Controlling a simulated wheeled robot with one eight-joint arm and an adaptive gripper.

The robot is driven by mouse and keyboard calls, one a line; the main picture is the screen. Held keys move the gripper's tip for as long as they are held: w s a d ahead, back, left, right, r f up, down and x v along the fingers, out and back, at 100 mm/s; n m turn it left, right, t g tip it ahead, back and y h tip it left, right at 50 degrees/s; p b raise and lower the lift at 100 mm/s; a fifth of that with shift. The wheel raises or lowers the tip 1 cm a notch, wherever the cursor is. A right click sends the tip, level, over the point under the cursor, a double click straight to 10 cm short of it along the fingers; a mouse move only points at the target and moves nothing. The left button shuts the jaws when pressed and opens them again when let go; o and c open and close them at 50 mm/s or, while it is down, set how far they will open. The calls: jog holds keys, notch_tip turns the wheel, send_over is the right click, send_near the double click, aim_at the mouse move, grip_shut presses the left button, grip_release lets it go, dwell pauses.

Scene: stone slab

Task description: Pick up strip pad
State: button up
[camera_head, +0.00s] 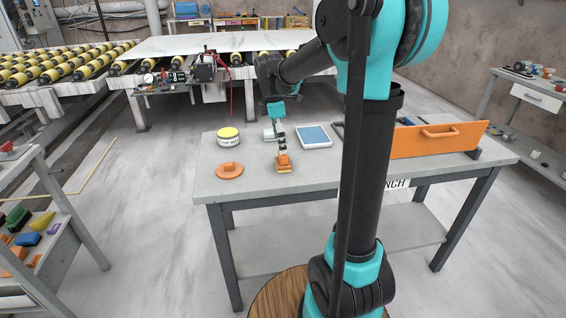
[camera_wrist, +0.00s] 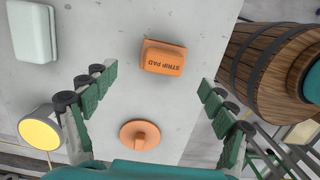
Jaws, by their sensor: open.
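The strip pad (camera_wrist: 163,57) is an orange block with dark "STRIP PAD" lettering on its raised top, lying flat on the grey bench. In the head view the strip pad (camera_head: 284,164) is near the bench's front edge, just below my gripper (camera_head: 281,146). In the wrist view my gripper (camera_wrist: 158,82) is open, with dark green padded fingers on either side and nothing between the tips. The pad shows between and ahead of the fingertips. Contact is not visible, and the exact height above the pad cannot be told.
An orange knobbed disc (camera_wrist: 140,135) lies left of the pad in the head view. A yellow-topped tin (camera_head: 228,137), a pale box (camera_wrist: 32,32) and a blue-topped tray (camera_head: 314,137) are farther back. An orange handled board (camera_head: 438,138) stands right. The bench's front edge is close.

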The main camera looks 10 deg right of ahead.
aim_at(283, 159)
jog(key=shift+s+d+f, duration=0.1)
jog(key=shift+d+f, duration=0.05)
jog(key=shift+f, duration=1.05)
jog(key=shift+s+d+f, duration=0.1)
jog(key=shift+d+f, duration=0.1)
jog(key=shift+f, duration=1.05)
jog(key=shift+d+f, duration=0.15)
jog(key=shift+f, duration=1.05)
jog(key=c, duration=1.4)
notch_tip(283, 159, up, 20)
jog(key=o, duration=0.8)
jog(key=c, duration=0.5)
